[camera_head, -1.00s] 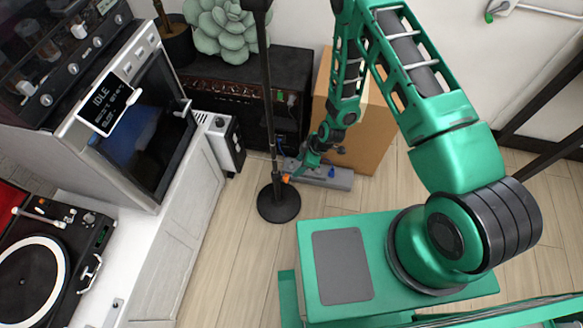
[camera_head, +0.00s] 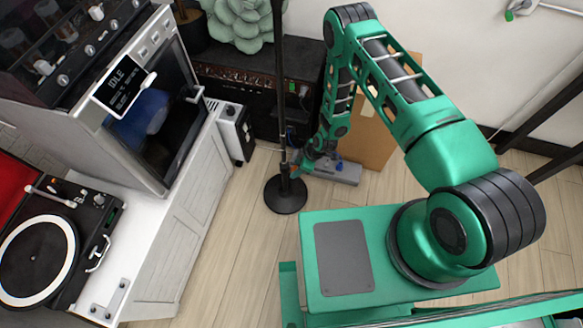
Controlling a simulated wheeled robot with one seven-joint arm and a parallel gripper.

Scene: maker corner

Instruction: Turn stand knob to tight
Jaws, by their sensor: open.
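A black stand with a round base (camera_head: 286,195) and a thin upright pole (camera_head: 279,90) stands on the wooden floor. My gripper (camera_head: 292,168) is low beside the pole, just above the base, where a knob may be. It is small in the view and largely hidden by my green wrist. I cannot make out the knob or its setting, nor whether the fingers touch it. I see nothing held in the open gripper.
A grey bar-like object (camera_head: 338,172) lies on the floor behind my wrist, near a cardboard box (camera_head: 375,135).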

